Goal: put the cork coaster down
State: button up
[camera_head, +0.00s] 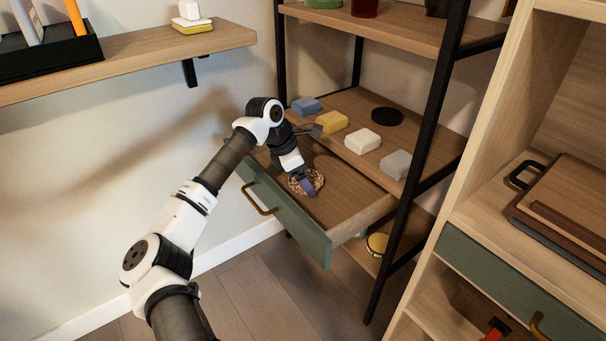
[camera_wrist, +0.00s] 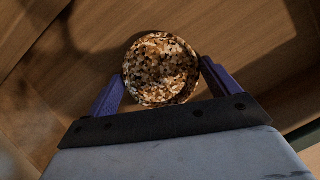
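The cork coaster (camera_head: 318,178) is a round, speckled brown disc inside the open drawer (camera_head: 345,215) of the dark-framed shelf. In the wrist view the coaster (camera_wrist: 161,68) shows its speckled face between the two purple fingers, which meet its left and right edges. My gripper (camera_head: 306,186) points down into the drawer and is shut on the coaster; it also fills the lower part of the wrist view (camera_wrist: 162,72). The drawer floor (camera_wrist: 95,30) lies beyond the coaster. I cannot tell whether the coaster touches the floor.
On the shelf above the drawer are a blue block (camera_head: 306,105), a yellow block (camera_head: 331,122), a white block (camera_head: 362,140), a grey block (camera_head: 395,164) and a black disc (camera_head: 387,116). The drawer's green front (camera_head: 285,215) and a black shelf post (camera_head: 405,205) stand near my arm.

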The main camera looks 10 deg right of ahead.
jog(key=shift+o, duration=1)
jog(key=shift+r, duration=0.15)
jog(key=p+v, duration=0.2)
jog(key=v, duration=1)
jog(key=shift+p, duration=0.35)
